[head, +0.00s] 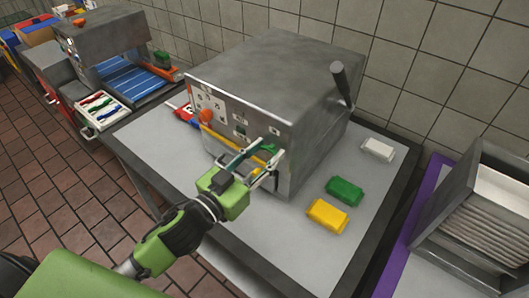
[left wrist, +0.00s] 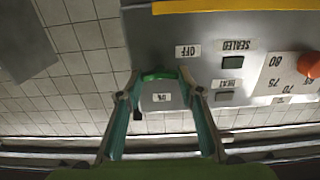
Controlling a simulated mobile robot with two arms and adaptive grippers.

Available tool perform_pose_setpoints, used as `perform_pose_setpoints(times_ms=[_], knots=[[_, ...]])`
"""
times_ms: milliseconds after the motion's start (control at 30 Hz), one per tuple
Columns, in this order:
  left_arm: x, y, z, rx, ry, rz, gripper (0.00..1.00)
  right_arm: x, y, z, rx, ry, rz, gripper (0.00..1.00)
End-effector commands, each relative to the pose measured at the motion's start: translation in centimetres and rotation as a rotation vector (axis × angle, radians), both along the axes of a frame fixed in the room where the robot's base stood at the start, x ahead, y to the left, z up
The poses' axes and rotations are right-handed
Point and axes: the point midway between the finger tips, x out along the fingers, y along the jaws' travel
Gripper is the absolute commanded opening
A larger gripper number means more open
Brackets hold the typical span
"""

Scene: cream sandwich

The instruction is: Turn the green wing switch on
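The green wing switch (left wrist: 158,75) is on the front panel of the grey machine (head: 275,75), between an OFF label (left wrist: 187,51) and an ON label (left wrist: 162,97). My left gripper (left wrist: 161,82) is open at the panel, with one teal finger on each side of the switch. A gap shows between the fingers, and I cannot tell whether a tip touches the switch. In the head view, my left gripper (head: 272,150) reaches the lower right of the machine's front and partly covers the switch. My right gripper is not in view.
The panel also has an orange knob (head: 206,116) and a yellow bar (head: 220,137). Green (head: 344,190), yellow (head: 327,215) and white (head: 378,149) blocks lie on the table (head: 160,150) at right. A metal rack (head: 490,215) stands at far right. A black lever (head: 341,84) sticks out of the machine's side.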

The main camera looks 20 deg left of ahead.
Motion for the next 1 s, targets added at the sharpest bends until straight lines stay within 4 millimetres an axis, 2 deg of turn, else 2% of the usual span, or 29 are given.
perform_pose_setpoints(times_ms=[267, 467, 1000], knots=[[0.0, 0.0, 0.1, 0.016, -0.007, 0.0, 0.13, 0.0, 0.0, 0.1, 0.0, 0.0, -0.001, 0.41], [0.0, 0.0, 0.2, 0.089, -0.033, 0.0, 0.13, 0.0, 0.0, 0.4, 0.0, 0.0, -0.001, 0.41], [-0.1, -0.2, 0.2, 0.531, -0.196, 0.0, 0.13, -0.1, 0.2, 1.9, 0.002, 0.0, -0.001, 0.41]])
